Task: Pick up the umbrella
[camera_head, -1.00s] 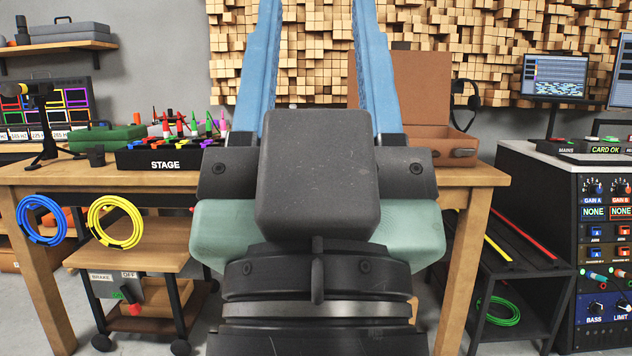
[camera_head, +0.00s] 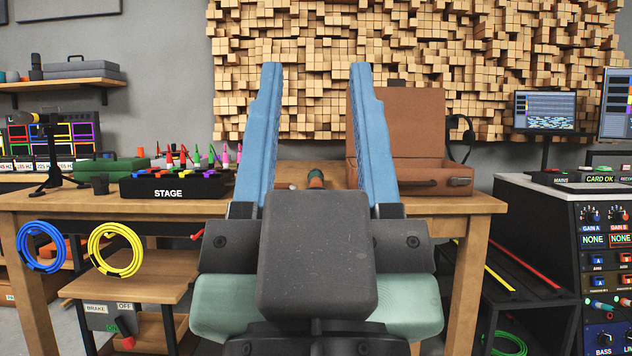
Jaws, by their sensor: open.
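My gripper (camera_head: 315,68) is open, its two blue fingers pointing up and away over the wooden table (camera_head: 455,203). Between the fingers, farther back on the table, a small part of a green and brown rounded object (camera_head: 316,179) shows. It stands apart from both fingers, and the gripper body hides whatever lies below and in front of it. I cannot tell whether this object is the umbrella; no other umbrella can be made out.
A black STAGE box (camera_head: 176,188) with coloured plugs stands left of my gripper. An open brown case (camera_head: 412,180) stands at the right, partly behind the right finger. Blue (camera_head: 41,247) and yellow (camera_head: 116,250) cable coils hang at the table's front left.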

